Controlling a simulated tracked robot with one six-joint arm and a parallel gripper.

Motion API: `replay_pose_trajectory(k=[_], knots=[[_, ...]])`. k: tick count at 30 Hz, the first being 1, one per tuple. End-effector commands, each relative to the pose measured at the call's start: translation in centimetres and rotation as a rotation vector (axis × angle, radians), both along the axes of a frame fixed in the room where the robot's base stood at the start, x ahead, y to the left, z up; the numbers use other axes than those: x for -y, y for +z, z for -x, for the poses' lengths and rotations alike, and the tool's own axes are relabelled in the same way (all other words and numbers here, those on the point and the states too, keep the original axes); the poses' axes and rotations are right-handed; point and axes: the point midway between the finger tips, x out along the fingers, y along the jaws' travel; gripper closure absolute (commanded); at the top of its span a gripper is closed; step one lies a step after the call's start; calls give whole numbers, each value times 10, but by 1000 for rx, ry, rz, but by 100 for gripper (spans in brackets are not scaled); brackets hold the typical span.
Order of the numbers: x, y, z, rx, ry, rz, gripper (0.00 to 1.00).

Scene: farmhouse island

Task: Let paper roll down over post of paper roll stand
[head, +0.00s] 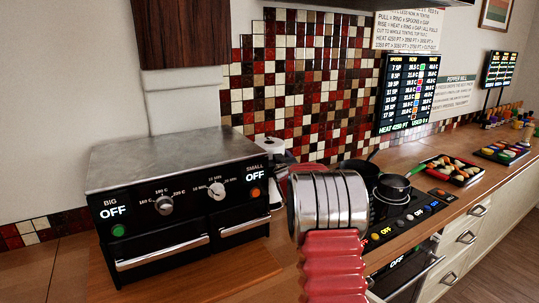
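A white paper roll (270,146) shows behind the right end of the black oven, with its top end and dark core hole in sight. It looks upright. The oven and my arm hide part of it. I cannot make out the stand or its post. My arm, with red ribbed and silver parts, rises in front of the counter, to the right of the roll. My gripper's fingers are hidden behind the arm, so I cannot see whether they touch the roll.
The black two-door oven (175,190) fills the left of the wooden counter. Dark pots (392,188) stand on the cooker right of my arm. Trays of food (452,170) and small bottles (503,115) lie farther right. A tiled wall closes off the back.

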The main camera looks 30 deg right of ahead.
Motion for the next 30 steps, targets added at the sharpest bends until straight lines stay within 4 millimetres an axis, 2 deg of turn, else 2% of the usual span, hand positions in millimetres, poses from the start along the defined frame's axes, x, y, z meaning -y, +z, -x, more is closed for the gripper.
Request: replay_pose_trajectory(k=[30], knots=[[0,-17,0,1,0,1,60]])
